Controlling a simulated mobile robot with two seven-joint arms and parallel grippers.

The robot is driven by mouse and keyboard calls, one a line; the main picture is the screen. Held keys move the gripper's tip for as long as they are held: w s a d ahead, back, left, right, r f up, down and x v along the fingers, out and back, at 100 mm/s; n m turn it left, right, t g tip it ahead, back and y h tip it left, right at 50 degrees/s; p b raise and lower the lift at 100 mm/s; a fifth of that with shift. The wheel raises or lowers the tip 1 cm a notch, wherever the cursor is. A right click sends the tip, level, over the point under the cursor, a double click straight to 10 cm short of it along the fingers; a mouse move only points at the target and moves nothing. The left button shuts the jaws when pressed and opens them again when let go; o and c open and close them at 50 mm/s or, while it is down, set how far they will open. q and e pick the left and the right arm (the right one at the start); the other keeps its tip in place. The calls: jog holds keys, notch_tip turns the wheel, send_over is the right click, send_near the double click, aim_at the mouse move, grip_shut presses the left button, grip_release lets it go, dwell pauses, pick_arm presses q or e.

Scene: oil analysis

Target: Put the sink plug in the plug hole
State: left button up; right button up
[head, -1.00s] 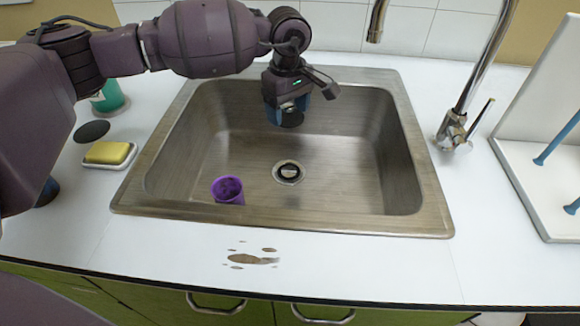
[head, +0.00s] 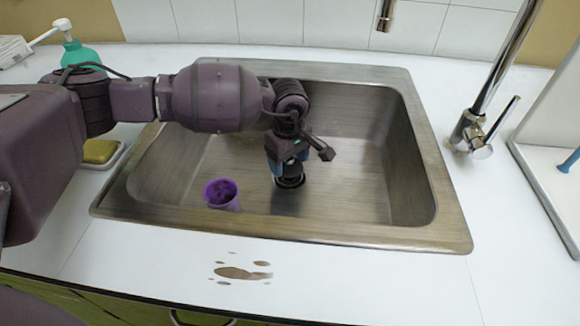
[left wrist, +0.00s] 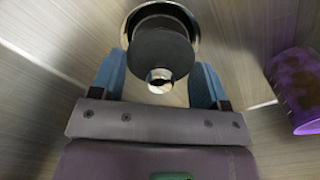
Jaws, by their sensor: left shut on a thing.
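My left gripper (head: 288,171) points down into the metal sink, over the plug hole. It is shut on the sink plug, a dark round piece with a small metal knob, seen between the blue fingers in the left wrist view (left wrist: 160,48). The shiny rim of the plug hole (left wrist: 196,22) shows around and beyond the plug. In the head view the gripper largely covers the plug and hole. I cannot tell whether the plug touches the hole. My right gripper is not in view.
The sink rim (head: 330,232) surrounds the basin. The tap (head: 470,130) stands at right. A yellow sponge (head: 99,151) lies left of the sink. Brown spills (head: 240,272) mark the front counter. The right basin is free.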

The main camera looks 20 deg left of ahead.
pick_arm(q)
notch_tip(320, 180, down, 2)
jog(key=shift+f, duration=0.4)
jog(key=shift+r, duration=0.15)
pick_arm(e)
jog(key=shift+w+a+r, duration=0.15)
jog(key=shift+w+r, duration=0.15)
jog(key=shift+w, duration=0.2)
pick_arm(q)
jog(key=shift+f, duration=0.2)
jog(key=o, duration=1)
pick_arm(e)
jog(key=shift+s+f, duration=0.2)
